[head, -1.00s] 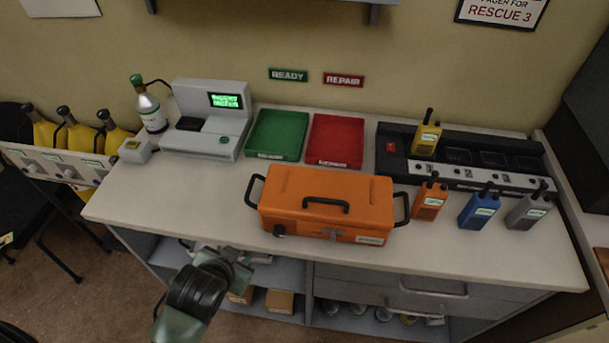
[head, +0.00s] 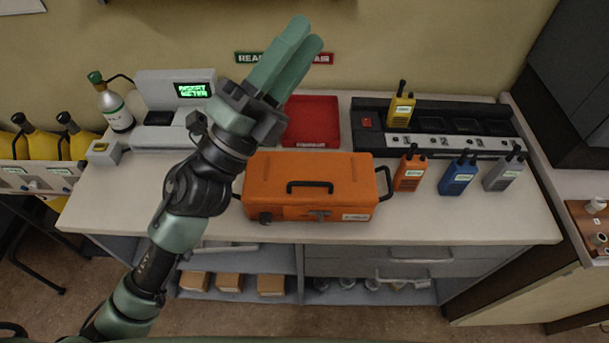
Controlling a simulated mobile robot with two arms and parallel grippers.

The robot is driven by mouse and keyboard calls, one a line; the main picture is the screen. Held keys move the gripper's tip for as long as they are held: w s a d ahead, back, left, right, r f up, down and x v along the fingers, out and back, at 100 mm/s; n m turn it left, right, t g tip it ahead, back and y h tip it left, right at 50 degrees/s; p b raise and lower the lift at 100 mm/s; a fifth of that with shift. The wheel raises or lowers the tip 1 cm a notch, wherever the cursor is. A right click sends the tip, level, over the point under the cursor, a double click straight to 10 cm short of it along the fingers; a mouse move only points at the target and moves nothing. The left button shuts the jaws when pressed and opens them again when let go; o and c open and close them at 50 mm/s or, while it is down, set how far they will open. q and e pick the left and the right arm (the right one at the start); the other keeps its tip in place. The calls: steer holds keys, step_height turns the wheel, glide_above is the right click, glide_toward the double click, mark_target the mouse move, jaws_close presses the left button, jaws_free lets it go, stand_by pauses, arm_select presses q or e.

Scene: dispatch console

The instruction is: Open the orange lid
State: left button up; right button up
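The orange lid (head: 345,170) lies closed on an orange case (head: 290,212) in the middle of the counter. A black handle (head: 310,185) sits on the lid's front part, and a grey latch (head: 319,214) shows on the case's front. Black loop handles stick out at both ends; the left one is partly behind my arm. My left gripper (head: 306,32) is raised above and behind the case in the picture, touching nothing that I can see. Its two green fingers lie side by side, with no gap visible and nothing between them. My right gripper is not in view.
Radios in orange (head: 409,172), blue (head: 458,177) and grey (head: 503,172) stand right of the case, before a black charger (head: 440,150). A red tray (head: 313,120) is behind the case. My arm covers the green tray and part of the meter (head: 150,95). The front counter edge is clear.

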arm_select(q)
steer(key=s+d+f+m+g+h, duration=0.3)
steer(key=s+d+m+g, duration=0.55)
steer(key=m+g, duration=0.8)
steer(key=m+t+y, duration=0.2)
steer(key=m+y, duration=0.6)
steer(key=y, duration=1)
glide_toward(309, 183)
steer(key=shift+g+h, duration=0.25)
steer(key=shift+h, duration=0.05)
steer(key=p+x, duration=0.1)
steer(key=x, duration=0.3)
steer(key=p+x, duration=0.1)
steer(key=x, duration=0.1)
steer(key=shift+w+f+p, duration=0.35)
steer(key=shift+w+d+f, duration=0.1)
steer(key=shift+d+f, duration=0.05)
steer(key=shift+f, duration=0.3)
jaws_close()
